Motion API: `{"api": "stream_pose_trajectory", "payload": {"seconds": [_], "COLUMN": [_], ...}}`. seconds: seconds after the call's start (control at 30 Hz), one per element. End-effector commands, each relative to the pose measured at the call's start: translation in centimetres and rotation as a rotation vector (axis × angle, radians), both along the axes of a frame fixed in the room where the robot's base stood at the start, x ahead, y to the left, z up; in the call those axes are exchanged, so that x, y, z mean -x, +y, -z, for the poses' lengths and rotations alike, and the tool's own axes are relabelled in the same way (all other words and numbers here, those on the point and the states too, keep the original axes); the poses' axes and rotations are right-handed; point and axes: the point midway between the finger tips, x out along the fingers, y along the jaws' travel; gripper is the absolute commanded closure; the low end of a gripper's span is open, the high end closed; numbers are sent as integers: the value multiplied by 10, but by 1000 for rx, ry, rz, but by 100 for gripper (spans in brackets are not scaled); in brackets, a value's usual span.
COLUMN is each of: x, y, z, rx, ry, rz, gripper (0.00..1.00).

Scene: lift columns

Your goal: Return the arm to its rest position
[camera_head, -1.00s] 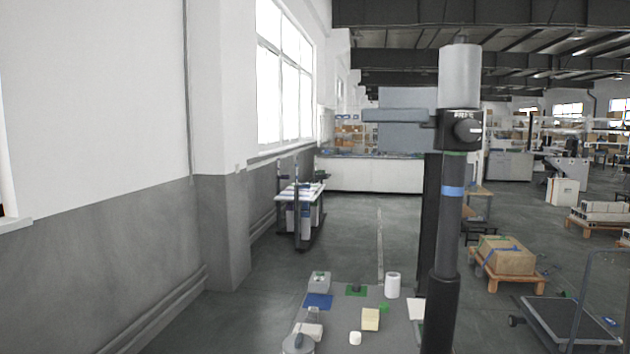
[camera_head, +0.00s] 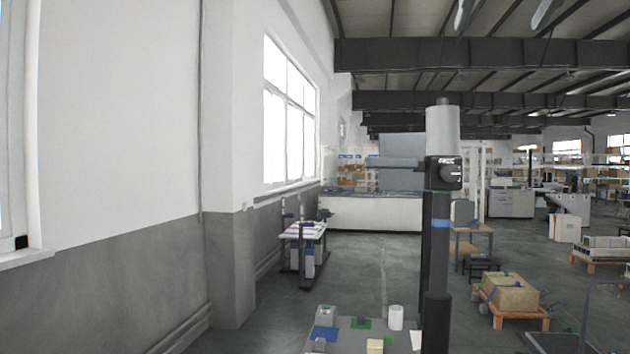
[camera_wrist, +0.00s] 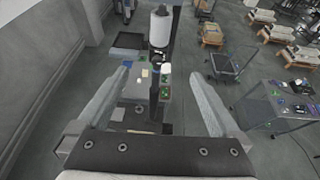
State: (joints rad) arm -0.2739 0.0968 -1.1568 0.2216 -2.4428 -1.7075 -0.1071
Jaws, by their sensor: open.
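My gripper (camera_wrist: 160,72) shows in the wrist view with its two pale fingers spread wide apart. It is open, and nothing is held between the fingers. The fingers stand in front of a distant view of the floor, a dark column and a work surface. No gripper can be made out in the head view, so its place relative to my body is hidden there.
A dark column with a pale cylinder on top (camera_head: 443,130) stands right of centre. A grey table (camera_head: 345,337) with small items, including a white cylinder (camera_head: 396,318), lies low in view. A boxed pallet (camera_head: 512,296) stands right. Open floor (camera_head: 400,270) lies beyond the table.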

Motion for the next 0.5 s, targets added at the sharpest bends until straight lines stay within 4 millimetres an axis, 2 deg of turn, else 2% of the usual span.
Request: {"api": "stream_pose_trajectory", "payload": {"seconds": [0.2,0.33,0.5], "x": [-14,-15,-7], "y": [0,-3,-26], "z": [-37,-66,-102], "rx": [-257,-478,-855], "ry": [-231,-405,-646], "rz": [-236,-367,-479], "gripper": [0,0,0]}}
